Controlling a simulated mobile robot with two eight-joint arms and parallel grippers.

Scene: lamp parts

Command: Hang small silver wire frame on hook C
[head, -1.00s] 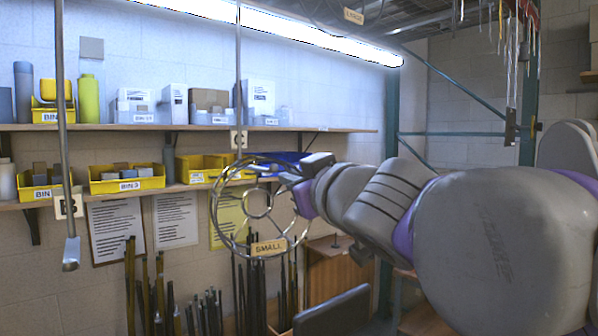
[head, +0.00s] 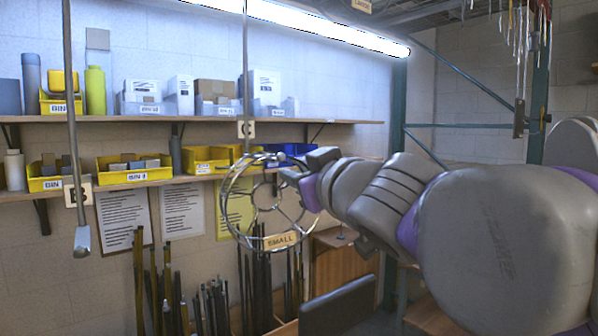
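The small silver wire frame (head: 225,203) is a round cage of rings and spokes with a tag reading SMALL (head: 282,240). My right gripper (head: 288,170) reaches in from the right and is at the frame's upper right rim, seemingly shut on it. The frame hangs in the air, its face turned toward me. The hook C rod (head: 246,60) comes down from above, with a C label (head: 246,130) just above the frame's upper left rim. The rod's lower end is lost against the frame, so I cannot tell whether they touch. My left gripper is not in view.
Another hanging rod with a B label (head: 77,195) ends in a bent tip at the left. Behind are wall shelves (head: 150,118) with yellow bins and boxes. Dark upright rods (head: 210,300) stand below. A teal rack post (head: 398,110) stands right of centre.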

